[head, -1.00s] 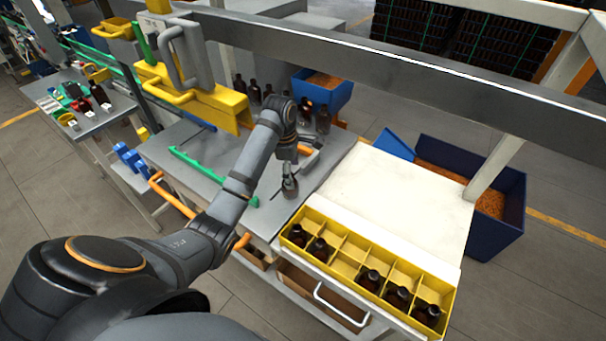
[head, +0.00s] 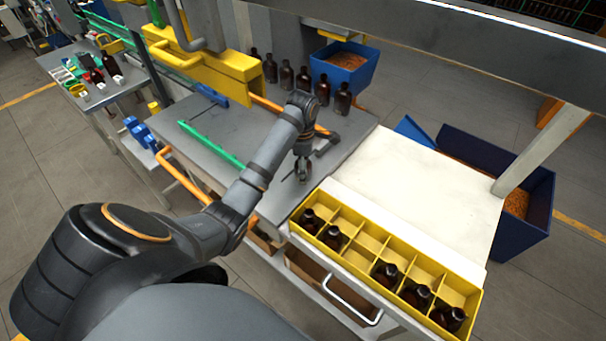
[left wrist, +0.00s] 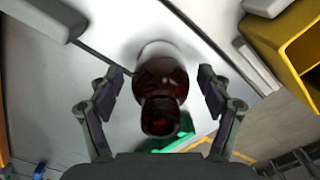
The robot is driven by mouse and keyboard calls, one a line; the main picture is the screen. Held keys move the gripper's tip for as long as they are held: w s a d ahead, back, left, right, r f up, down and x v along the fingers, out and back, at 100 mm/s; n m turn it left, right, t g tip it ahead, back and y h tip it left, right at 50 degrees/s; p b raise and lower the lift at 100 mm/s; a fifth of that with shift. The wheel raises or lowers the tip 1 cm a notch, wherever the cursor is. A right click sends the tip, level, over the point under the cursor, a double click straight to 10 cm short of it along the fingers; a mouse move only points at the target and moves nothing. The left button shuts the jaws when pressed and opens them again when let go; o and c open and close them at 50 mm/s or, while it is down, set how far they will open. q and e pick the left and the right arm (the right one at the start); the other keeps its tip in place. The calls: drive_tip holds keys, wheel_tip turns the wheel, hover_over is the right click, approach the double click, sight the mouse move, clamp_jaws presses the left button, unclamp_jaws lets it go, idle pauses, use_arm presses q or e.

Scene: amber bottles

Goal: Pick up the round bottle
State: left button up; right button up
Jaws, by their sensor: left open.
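A dark red-brown round bottle (left wrist: 160,85) stands upright between the fingers of my left gripper (left wrist: 160,80) in the left wrist view, its neck toward the camera. The fingers are open, one on each side, with gaps to the bottle. In the head view my left gripper (head: 303,172) points down over the grey table (head: 222,125), near the yellow crate. There the bottle is small and mostly hidden by the gripper. My right gripper is not in view.
A yellow divided crate (head: 365,243) holds several amber bottles and some empty compartments. Several bottles (head: 322,90) stand in a row at the table's back, near a blue bin (head: 345,68). A green bar (head: 210,143) lies left of my arm. The white surface (head: 415,185) is clear.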

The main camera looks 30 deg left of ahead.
use_arm(q)
drive_tip(key=shift+d+f, duration=0.1)
drive_tip(key=shift+f, duration=0.05)
drive_tip(key=shift+c, duration=0.5)
drive_tip(key=c, duration=1.2)
